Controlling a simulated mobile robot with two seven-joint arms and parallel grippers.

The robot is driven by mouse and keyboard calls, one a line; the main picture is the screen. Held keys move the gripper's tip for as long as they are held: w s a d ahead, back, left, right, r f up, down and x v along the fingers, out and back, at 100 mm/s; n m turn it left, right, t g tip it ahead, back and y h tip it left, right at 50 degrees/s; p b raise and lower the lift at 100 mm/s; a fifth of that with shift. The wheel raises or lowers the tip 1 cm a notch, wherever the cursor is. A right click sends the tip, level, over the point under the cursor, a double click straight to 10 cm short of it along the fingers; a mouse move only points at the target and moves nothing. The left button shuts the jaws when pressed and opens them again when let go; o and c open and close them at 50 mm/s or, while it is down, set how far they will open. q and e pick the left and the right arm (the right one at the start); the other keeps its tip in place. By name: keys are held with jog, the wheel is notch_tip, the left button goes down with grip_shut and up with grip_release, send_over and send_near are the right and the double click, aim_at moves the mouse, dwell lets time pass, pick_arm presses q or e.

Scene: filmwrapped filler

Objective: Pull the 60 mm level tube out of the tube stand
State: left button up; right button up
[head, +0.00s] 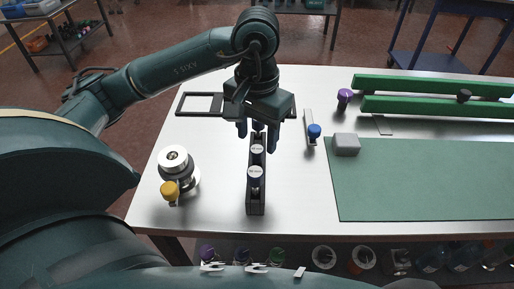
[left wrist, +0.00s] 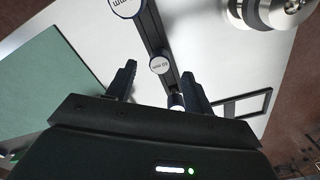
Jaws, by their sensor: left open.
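The black tube stand (head: 256,205) is a narrow upright-slotted bar on the white table, running away from me. White-capped tubes stand in it in a row. The middle cap, read upside down as 60 mm, is the level tube (left wrist: 160,64); it is also in the head view (head: 257,149). A nearer tube (head: 255,171) looks larger in the left wrist view (left wrist: 125,6). A third, smaller cap (left wrist: 177,101) is at the far end. My left gripper (head: 257,138) is open above the far part of the stand, its fingers either side of the row. Contact with a tube is not visible.
A round metal piece (head: 174,159) with a yellow knob stands left of the stand. A strip with a blue knob (head: 314,131), a grey block (head: 346,144) and a green mat (head: 425,180) lie right. Green bars (head: 435,106) lie behind the mat. A black frame (head: 202,104) lies back left.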

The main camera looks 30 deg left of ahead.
aim_at(257, 149)
pick_arm(q)
jog(key=shift+f, duration=2.55)
jog(key=shift+c, duration=0.4)
grip_shut()
